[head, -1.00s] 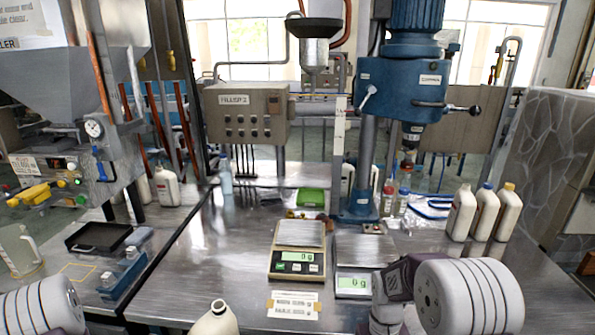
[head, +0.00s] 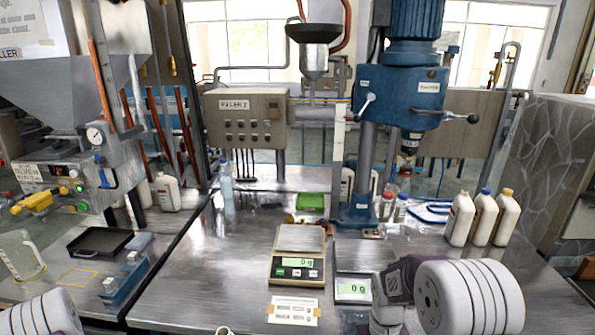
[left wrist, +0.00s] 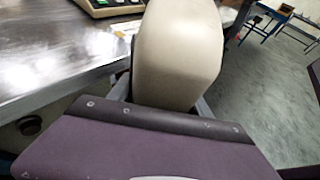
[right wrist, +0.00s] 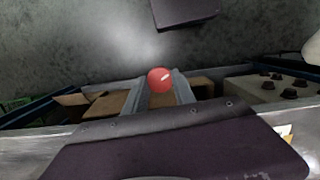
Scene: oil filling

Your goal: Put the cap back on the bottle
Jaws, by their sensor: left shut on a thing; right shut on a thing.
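The cream bottle (left wrist: 182,52) fills the middle of the left wrist view. My left gripper (left wrist: 163,99) is shut on it, and the fingertips are partly hidden behind it. In the head view only the bottle's open mouth (head: 225,331) shows at the bottom edge, with no cap on it. The red cap (right wrist: 159,80) is between the fingertips of my right gripper (right wrist: 160,90), which is shut on it. The cap is apart from the bottle. The right fingertips and the cap are not visible in the head view.
The steel table (head: 190,290) has free room at the front left. Two scales (head: 298,262) (head: 353,289) stand in the middle, with a label card (head: 294,310) in front. Several capped bottles (head: 484,218) stand at the right. Cardboard boxes (right wrist: 110,102) lie below my right gripper.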

